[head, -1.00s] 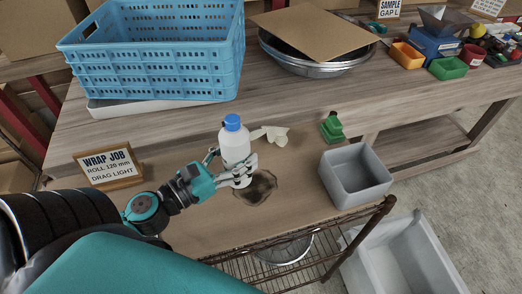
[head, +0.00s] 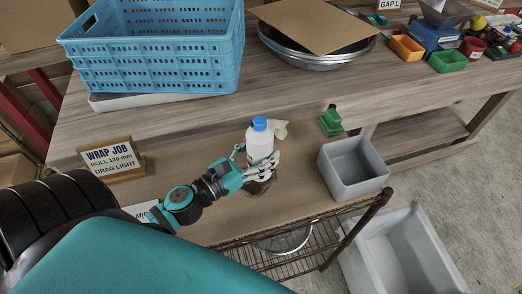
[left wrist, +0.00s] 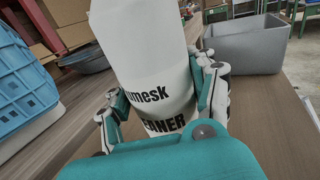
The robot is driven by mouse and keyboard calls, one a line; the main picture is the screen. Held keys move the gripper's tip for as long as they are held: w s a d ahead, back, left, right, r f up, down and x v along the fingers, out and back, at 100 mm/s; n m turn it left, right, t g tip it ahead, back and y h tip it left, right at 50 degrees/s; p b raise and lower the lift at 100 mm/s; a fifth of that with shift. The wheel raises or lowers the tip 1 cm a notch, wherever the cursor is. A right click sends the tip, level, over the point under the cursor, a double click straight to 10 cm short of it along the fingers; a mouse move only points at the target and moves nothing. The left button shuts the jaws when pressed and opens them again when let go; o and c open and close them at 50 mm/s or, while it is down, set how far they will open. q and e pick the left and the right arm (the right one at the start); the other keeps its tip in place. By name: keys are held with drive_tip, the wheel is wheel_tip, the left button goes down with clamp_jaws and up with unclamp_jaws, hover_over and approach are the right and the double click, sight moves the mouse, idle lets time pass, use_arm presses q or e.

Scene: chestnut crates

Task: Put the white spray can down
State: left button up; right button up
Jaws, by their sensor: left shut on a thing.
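The white spray can (head: 259,144) has a blue cap and stands upright in the head view, over the lower wooden surface. My left gripper (head: 259,168) is shut around its lower body. In the left wrist view the can (left wrist: 145,70) fills the middle, with dark lettering on its side and a finger on each side of it. Its top is cut off there. Whether its base touches the surface cannot be told. My right gripper is not in view.
A grey bin (head: 353,168) stands right of the can, with a green object (head: 331,123) behind it. A crumpled pale cloth (head: 281,129) and a dark stain lie close to the can. A sign (head: 110,160) stands at left; a blue crate (head: 155,75) sits behind.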

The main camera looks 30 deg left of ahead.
use_arm(q)
drive_tip(key=shift+f, duration=0.15)
drive_tip(key=o, duration=1.6)
